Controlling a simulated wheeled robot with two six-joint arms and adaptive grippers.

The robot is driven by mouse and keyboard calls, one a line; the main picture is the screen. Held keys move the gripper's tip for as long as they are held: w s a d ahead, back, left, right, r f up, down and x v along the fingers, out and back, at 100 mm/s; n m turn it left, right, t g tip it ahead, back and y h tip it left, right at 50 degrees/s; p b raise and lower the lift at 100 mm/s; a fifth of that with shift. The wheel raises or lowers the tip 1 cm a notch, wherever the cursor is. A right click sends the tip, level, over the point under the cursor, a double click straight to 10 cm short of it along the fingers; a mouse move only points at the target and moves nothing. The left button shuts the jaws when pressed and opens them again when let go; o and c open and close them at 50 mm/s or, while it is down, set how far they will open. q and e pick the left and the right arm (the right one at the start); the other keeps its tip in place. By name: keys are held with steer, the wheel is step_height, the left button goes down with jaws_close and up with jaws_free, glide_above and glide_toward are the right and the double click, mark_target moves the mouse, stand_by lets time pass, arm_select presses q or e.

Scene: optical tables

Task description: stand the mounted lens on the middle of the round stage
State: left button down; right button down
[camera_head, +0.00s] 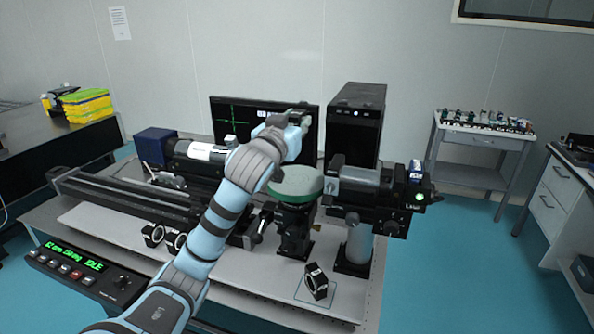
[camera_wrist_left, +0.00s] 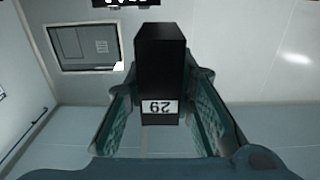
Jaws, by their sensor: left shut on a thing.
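My left gripper (camera_head: 302,120) is raised above and behind the round stage (camera_head: 298,181), in front of the monitor. In the left wrist view its fingers (camera_wrist_left: 165,95) are shut on a black block-shaped thing (camera_wrist_left: 160,62) with a white number label. It may be the mounted lens seen edge-on; no glass shows. The round stage is a pale green disc on a black post, its top bare where I see it. Two similar mounts (camera_head: 153,235) stand at the left. My right gripper is not in view.
A black cylindrical instrument (camera_head: 360,181) stands close right of the stage. A long rail (camera_head: 125,197) and a white cylinder (camera_head: 200,151) lie left. A monitor (camera_head: 232,108) and computer tower (camera_head: 355,122) stand behind. A control box (camera_head: 85,272) sits at the front left.

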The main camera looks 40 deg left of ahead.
arm_select(q)
step_height(320, 180, down, 10)
steer(key=shift+f+b, duration=0.1)
steer(key=shift+b, duration=0.6)
steer(key=c, duration=1.4)
jaws_free()
steer(key=shift+o, duration=0.2)
steer(key=p+v, duration=0.1)
steer(key=v, duration=1.1)
